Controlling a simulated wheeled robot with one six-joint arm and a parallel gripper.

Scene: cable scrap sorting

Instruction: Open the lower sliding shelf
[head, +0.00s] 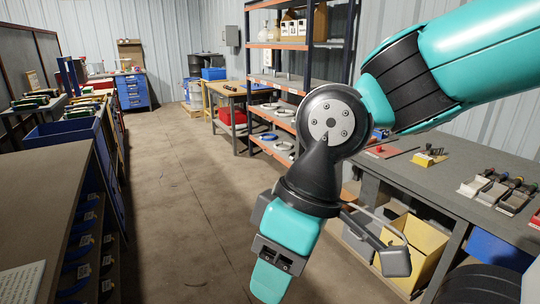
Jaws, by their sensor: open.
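A rack with dark uprights and orange-edged shelves stands ahead, right of the aisle. Its lowest visible shelf (269,153) holds pale cable coils and a blue one. The shelf above it (273,122) also holds coils. I cannot tell which shelf slides, and I see none clearly pulled out. My teal and black gripper (272,268) hangs at the lower middle, pointing down, well in front of the rack and apart from it. It is open, with nothing seen in it; its tip is hard to make out. My arm hides part of the rack's right side.
A long grey workbench (460,168) with tools runs along the right, with a yellow-lined box (424,243) beneath it. A dark bench (40,190) with labelled blue bins stands at left. A wooden table (232,88) stands beyond the rack. The concrete aisle (185,190) is clear.

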